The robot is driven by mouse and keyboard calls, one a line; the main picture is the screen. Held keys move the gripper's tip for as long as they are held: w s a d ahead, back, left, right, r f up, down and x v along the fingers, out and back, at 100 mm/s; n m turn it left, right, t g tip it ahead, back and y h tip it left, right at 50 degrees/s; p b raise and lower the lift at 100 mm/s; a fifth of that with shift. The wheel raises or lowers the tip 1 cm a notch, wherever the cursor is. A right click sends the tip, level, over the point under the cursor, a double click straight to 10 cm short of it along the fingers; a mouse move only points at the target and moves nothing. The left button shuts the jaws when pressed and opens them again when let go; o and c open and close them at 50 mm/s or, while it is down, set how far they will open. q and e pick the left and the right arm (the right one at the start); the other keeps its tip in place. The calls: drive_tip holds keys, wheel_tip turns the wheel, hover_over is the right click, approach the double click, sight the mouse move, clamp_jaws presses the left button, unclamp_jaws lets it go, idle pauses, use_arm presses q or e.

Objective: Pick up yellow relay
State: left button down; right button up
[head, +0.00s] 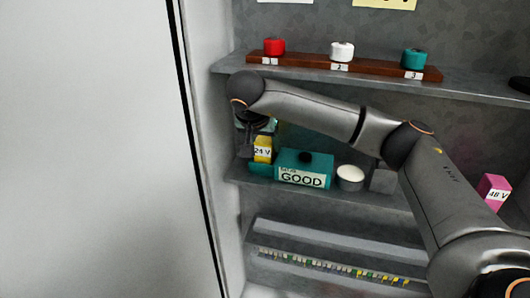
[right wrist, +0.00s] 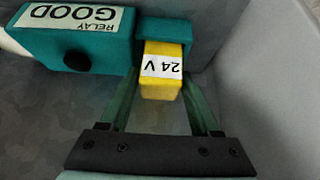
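The yellow relay (head: 262,150), labelled 24 V, is at the left end of the middle shelf, at the teal socket (head: 260,170) beside the teal tester (head: 306,168) reading RELAY GOOD. In the right wrist view the relay (right wrist: 161,85) sticks out from the teal socket (right wrist: 165,32) towards my palm. My right gripper (head: 257,136) reaches it from above; its green fingers (right wrist: 160,80) are open, one on each side of the relay, with narrow gaps. Whether a fingertip touches it I cannot tell. My left gripper is not in view.
A white round pot (head: 350,177) stands right of the tester. A pink 48 V block (head: 494,190) is farther right. The upper shelf holds a brown rack (head: 345,67) with red, white and teal knobs. A pale cabinet wall (head: 206,100) stands close on the left.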

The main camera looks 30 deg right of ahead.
clamp_jaws()
drive_tip(key=shift+r, duration=0.1)
idle(0.3)
